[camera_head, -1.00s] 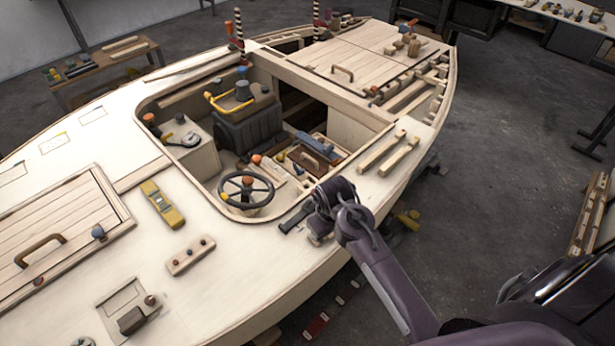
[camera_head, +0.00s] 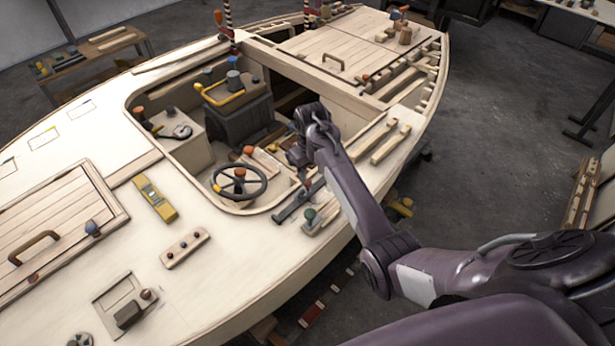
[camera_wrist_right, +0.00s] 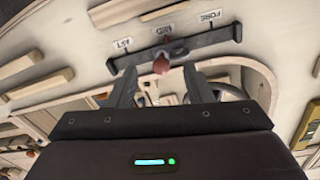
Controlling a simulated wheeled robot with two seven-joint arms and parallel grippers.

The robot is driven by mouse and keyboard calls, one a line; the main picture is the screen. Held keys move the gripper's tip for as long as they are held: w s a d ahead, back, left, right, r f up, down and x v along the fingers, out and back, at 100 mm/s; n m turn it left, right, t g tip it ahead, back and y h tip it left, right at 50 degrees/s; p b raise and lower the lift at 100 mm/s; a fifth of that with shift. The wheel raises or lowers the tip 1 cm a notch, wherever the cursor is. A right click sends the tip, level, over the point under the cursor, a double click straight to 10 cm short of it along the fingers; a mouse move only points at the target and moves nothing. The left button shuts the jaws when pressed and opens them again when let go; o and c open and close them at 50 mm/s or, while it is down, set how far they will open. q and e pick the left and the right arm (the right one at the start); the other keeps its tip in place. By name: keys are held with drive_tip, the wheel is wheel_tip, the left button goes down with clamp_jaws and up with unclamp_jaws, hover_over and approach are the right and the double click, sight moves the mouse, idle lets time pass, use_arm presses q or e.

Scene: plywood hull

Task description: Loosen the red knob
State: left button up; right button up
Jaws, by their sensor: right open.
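The red knob (camera_wrist_right: 161,65) sits on a dark slotted bar (camera_wrist_right: 175,48) marked AFT, MID and FORE in the right wrist view. It is near the MID label. My right gripper (camera_wrist_right: 161,88) is open, its two fingers apart with the knob in line with the gap just beyond their tips; I see no contact. In the head view the dark bar (camera_head: 297,202) lies on the deck beside the cockpit, and my right gripper (camera_head: 297,156) is above its far end. The knob is small and hard to make out there. My left gripper is not in view.
A steering wheel (camera_head: 239,190) with an orange hub stands left of the bar. Wooden strips (camera_head: 390,145) lie on the right deck edge.

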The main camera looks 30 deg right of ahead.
sight(308, 181)
drive_tip(key=w, duration=0.1)
drive_tip(key=w+r, duration=0.1)
drive_tip(key=w, duration=0.1)
drive_tip(key=shift+r, duration=0.3)
wheel_tip(308, 181, down, 8)
drive_tip(key=shift+d+r+p, duration=0.1)
drive_tip(key=shift+r+p, duration=0.1)
drive_tip(key=shift+p, duration=0.2)
drive_tip(key=c, duration=1)
